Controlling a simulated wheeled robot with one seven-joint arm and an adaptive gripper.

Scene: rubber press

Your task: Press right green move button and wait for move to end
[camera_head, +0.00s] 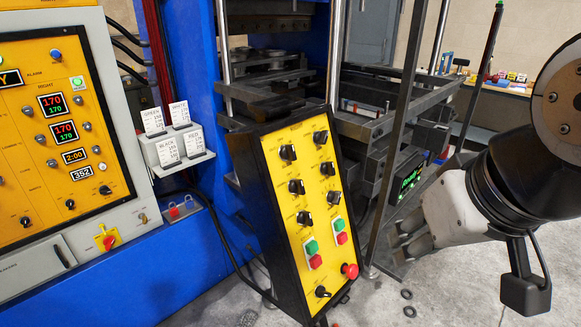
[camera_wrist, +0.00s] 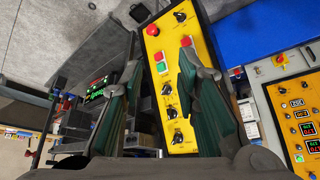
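The tilted control panel (camera_head: 318,190) has a yellow face with black knobs and two green-over-red button pairs low down. The right green button (camera_head: 338,224) sits above a red one (camera_head: 341,237); the left green button (camera_head: 312,246) is lower left. My gripper (camera_head: 396,245) is to the right of the panel, apart from it, fingers pointing left. In the wrist view the panel appears upside down, and my open, empty gripper (camera_wrist: 157,62) frames the right green button (camera_wrist: 161,67) in the gap between its fingers. The right finger partly covers the left pair.
A red mushroom button (camera_head: 350,271) sticks out at the panel's lower right. Metal press bars (camera_head: 402,120) stand behind the gripper. A yellow display cabinet (camera_head: 60,140) and a card holder (camera_head: 180,150) are at left. The grey floor in front is mostly free.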

